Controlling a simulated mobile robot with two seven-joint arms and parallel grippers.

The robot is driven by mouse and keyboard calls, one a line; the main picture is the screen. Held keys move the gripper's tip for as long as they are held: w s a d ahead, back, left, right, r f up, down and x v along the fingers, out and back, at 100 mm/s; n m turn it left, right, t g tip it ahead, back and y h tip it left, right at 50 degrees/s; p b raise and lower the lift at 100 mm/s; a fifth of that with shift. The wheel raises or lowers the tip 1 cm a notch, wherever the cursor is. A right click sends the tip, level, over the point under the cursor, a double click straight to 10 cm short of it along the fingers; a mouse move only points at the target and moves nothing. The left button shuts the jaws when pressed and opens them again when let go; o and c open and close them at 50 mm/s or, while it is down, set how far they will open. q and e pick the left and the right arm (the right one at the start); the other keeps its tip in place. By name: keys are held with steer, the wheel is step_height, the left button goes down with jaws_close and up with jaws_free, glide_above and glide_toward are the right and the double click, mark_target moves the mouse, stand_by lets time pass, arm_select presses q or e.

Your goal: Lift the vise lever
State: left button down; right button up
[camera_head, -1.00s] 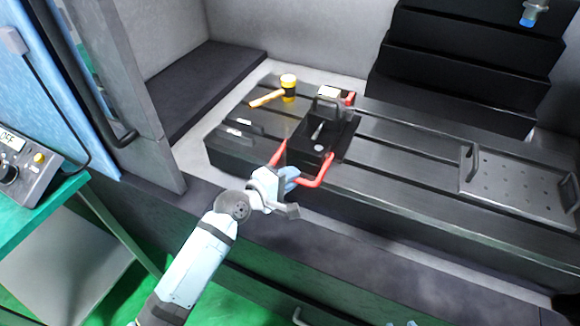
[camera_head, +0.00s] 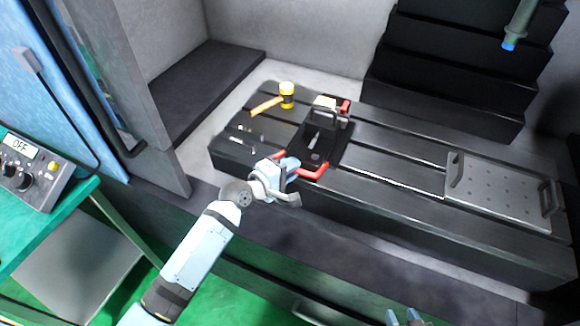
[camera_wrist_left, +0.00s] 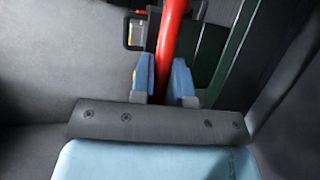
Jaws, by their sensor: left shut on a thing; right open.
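The vise (camera_head: 338,146) is a dark block on the slotted machine table. Its red lever (camera_head: 315,174) bends round the vise's near end. My left gripper (camera_head: 287,168) is shut on the lever at its left part, which the fingers partly hide. In the left wrist view the red lever (camera_wrist_left: 171,42) runs between the blue fingertips and up out of the picture. My right gripper (camera_head: 403,318) shows only as fingertips at the bottom edge of the head view, open and well away from the vise.
A yellow mallet (camera_head: 286,95) lies behind the vise to the left. A perforated plate with handles (camera_head: 498,192) lies at the right of the table (camera_head: 400,200). A blue-tipped rod (camera_head: 517,28) hangs at the upper right. A control box (camera_head: 30,170) stands at left.

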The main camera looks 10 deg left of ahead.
arm_select(q)
steer(key=shift+w+r, duration=0.1)
steer(key=shift+r, duration=0.2)
steer(key=c, duration=1.5)
jaws_free()
steer(key=o, duration=0.4)
steer(key=shift+f, duration=0.1)
steer(key=b+v, duration=0.2)
steer(key=v, duration=1.2)
steer(key=shift+f, duration=0.1)
steer(key=shift+d, duration=0.1)
